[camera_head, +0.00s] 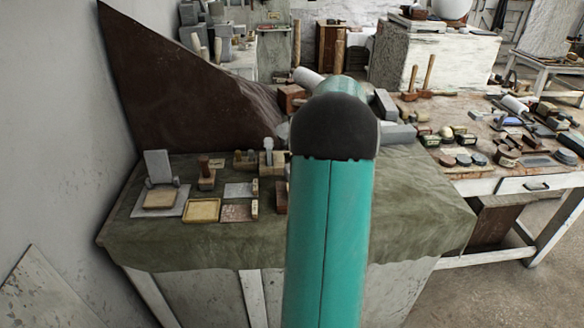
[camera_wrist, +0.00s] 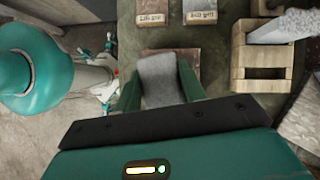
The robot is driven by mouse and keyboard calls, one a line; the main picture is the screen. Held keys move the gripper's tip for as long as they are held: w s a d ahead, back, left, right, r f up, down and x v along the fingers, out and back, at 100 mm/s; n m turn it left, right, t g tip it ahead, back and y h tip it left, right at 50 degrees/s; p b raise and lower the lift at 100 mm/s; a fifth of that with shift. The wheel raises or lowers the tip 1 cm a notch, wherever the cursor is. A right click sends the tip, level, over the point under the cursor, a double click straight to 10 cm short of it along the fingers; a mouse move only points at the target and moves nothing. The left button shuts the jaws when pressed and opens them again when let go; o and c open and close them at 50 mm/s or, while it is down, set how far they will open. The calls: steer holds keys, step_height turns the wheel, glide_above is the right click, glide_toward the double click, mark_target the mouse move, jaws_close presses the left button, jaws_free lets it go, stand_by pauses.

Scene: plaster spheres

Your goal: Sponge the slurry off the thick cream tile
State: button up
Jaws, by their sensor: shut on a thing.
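In the wrist view my gripper (camera_wrist: 160,85) is shut on a grey, rough-faced block (camera_wrist: 160,75), which looks like the sponge. In the head view my own arm hides the gripper and the block. A thick cream tile (camera_head: 160,199) lies on a grey board (camera_head: 172,212) at the left of the green-draped bench. Slurry on it is too small to make out. A flatter yellowish tile or tray (camera_head: 202,211) lies just right of it. The cream tile does not show in the wrist view.
A wooden rack (camera_wrist: 240,62) with a grey piece standing in it is right of my gripper in the wrist view. Small labelled blocks (camera_wrist: 165,11) lie beyond the held block. In the head view, an upright grey plate (camera_head: 157,166) stands behind the cream tile. The cloth's front (camera_head: 240,236) is clear.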

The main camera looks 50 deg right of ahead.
steer(key=w+a, duration=0.2)
steer(key=a, duration=0.1)
steer(key=shift+w+a, duration=0.2)
steer(key=shift+w, duration=0.15)
stand_by(0.5)
steer(key=shift+r, duration=0.1)
steer(key=shift+s+d+r, duration=0.65)
steer(key=shift+d, duration=0.2)
steer(key=shift+w+a+f+g+h, duration=0.35)
steer(key=shift+w+a+g+h, duration=0.25)
steer(key=shift+a+g+h, duration=0.2)
steer(key=shift+f, duration=0.55)
